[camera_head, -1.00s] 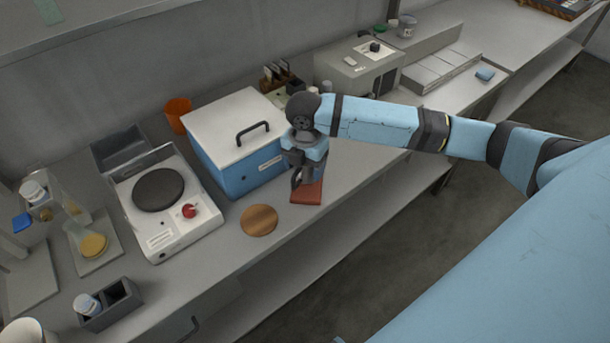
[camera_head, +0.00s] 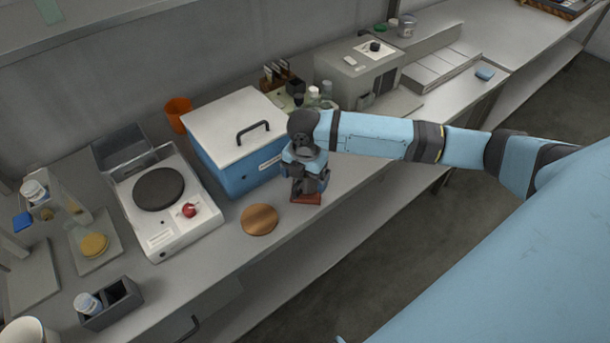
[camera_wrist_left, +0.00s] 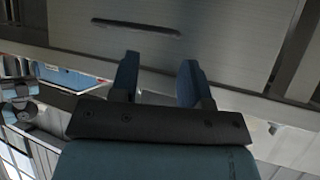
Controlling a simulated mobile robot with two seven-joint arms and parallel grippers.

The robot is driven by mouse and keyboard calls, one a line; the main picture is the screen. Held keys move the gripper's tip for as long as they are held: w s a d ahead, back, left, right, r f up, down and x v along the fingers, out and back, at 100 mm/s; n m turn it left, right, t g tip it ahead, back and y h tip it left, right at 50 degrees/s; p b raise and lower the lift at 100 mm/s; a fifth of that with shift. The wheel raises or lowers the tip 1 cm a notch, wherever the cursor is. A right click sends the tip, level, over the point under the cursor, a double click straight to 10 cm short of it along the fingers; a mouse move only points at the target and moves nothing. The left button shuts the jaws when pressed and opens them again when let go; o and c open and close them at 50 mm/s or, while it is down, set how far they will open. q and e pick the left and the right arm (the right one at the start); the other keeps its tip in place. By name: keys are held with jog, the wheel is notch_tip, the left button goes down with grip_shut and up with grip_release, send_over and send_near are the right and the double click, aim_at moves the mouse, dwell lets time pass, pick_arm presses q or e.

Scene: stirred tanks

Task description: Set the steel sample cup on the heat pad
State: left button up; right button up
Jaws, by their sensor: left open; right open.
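A flat red-brown square pad (camera_head: 306,198), which looks like the heat pad, lies near the bench's front edge in the head view. My right gripper (camera_head: 309,190) points down directly over it and covers most of it. The right gripper is open. I cannot clearly make out the steel sample cup; anything between the right fingers is hidden or too small to tell. My left gripper (camera_wrist_left: 160,78) shows in the left wrist view, open and empty, with a grey panel beyond its fingers. The left gripper is outside the head view.
A blue box with a white lid (camera_head: 235,125) stands close behind and left of my right gripper. A round wooden disc (camera_head: 259,220) lies left of the pad. A hotplate (camera_head: 170,205) stands farther left. A dark divided holder (camera_head: 112,303) is at the lower left.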

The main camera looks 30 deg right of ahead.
notch_tip(320, 180, up, 12)
jog(key=shift+r, duration=0.2)
dwell(0.4)
